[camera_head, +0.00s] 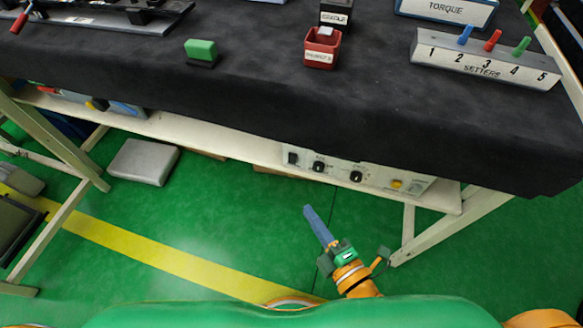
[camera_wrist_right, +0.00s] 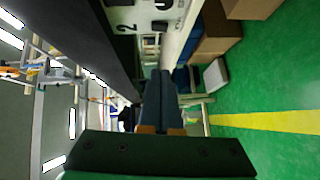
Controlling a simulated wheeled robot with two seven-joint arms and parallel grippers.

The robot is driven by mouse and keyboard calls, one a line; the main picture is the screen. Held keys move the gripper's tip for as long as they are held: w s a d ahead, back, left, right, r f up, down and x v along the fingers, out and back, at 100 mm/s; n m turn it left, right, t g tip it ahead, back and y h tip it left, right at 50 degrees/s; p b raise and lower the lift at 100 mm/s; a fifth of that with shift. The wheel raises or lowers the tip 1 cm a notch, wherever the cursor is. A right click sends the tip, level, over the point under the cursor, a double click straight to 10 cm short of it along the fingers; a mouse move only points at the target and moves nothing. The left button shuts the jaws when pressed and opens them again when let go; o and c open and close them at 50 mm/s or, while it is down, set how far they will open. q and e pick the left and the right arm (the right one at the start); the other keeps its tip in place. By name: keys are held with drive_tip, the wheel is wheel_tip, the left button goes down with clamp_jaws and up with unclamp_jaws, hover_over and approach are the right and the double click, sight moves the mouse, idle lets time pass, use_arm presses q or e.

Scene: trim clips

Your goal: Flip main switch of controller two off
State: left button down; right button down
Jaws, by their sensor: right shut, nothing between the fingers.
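The controller panel (camera_head: 338,171) sits on the shelf under the black-covered table. It carries a dark switch (camera_head: 293,158) at its left end, two black knobs and a yellow button (camera_head: 397,184). In the right wrist view the panel (camera_wrist_right: 147,13) is sideways at the top, with a "2" and a black knob (camera_wrist_right: 160,27). I cannot tell which way the switch is set. My right gripper (camera_head: 307,209) is shut and empty, below and in front of the panel, apart from it. Its closed fingers (camera_wrist_right: 160,88) also show in the wrist view. My left gripper is not in view.
The black tabletop (camera_head: 250,100) overhangs the panel. On it are a green block (camera_head: 201,51), a red bin (camera_head: 322,48) and a numbered setters rack (camera_head: 483,60). The white shelf (camera_head: 215,138) and table legs border the space. Green floor in front is clear.

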approach(292, 158)
drive_tip(key=w+a+f, duration=0.1)
drive_tip(key=w+a, duration=0.1)
drive_tip(key=a, duration=0.3)
drive_tip(key=w, duration=0.2)
drive_tip(key=w+d+f, duration=0.1)
drive_tip(key=shift+w+d+b, duration=0.1)
drive_tip(key=shift+w+b, duration=0.1)
drive_tip(key=shift+b, duration=0.15)
